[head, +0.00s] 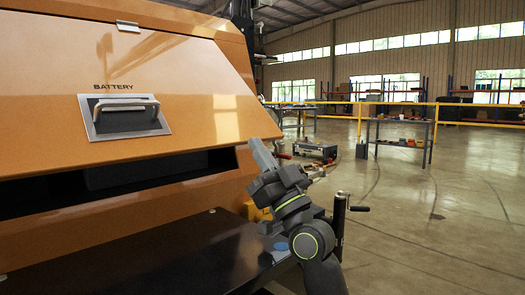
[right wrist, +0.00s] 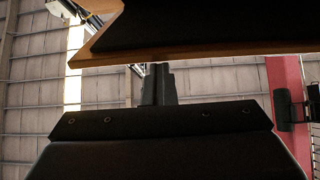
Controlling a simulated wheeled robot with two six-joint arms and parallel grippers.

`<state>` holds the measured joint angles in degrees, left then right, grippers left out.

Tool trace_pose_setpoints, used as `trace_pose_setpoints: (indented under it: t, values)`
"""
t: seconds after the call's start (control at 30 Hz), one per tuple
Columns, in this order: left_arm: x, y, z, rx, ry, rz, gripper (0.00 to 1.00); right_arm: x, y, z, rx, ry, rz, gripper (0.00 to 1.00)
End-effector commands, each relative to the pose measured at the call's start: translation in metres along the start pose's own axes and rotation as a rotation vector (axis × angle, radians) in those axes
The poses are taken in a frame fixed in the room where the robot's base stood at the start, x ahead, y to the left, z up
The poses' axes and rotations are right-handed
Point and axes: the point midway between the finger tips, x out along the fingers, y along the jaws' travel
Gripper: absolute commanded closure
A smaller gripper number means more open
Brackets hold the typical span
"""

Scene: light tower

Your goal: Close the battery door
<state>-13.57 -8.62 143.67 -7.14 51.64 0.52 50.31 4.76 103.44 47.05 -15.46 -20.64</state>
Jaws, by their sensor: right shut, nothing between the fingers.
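The orange battery door (head: 180,120) carries the word BATTERY and a recessed metal handle (head: 124,115). It stands partly open, with a dark gap (head: 110,180) below its lower edge. My right gripper (head: 262,155) is shut and empty, pointing up near the door's lower right corner. In the right wrist view the shut fingers (right wrist: 157,84) reach up to the orange edge of the door (right wrist: 200,52), whose dark underside shows; I cannot tell whether they touch it. My left gripper is out of view.
A black ledge (head: 140,255) juts out below the door. A crank handle (head: 345,210) stands right of my right arm. Behind are a grey toolbox (head: 315,150), a table with small parts (head: 402,121) and a yellow railing (head: 350,103). The floor at right is open.

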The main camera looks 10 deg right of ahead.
Motion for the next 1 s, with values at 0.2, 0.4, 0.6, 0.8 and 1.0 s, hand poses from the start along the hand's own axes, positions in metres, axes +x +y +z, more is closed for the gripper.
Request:
trace_pose_setpoints:
  t: [0.2, 0.4, 0.6, 0.8, 1.0]
  values:
    - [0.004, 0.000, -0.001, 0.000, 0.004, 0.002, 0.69, 0.000, 0.000, -0.004, -0.004, 0.005, 0.000, 1.00]
    - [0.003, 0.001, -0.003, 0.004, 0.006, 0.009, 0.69, -0.034, 0.003, -0.005, -0.003, 0.004, 0.005, 1.00]
    - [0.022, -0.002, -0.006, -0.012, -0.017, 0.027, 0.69, -0.058, 0.003, -0.040, -0.005, 0.004, 0.004, 1.00]
    - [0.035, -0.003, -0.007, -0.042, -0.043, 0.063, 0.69, -0.086, 0.003, -0.069, -0.005, 0.004, 0.004, 1.00]
    - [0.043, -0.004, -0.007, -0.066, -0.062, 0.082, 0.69, -0.105, 0.002, -0.086, -0.002, 0.004, 0.004, 1.00]
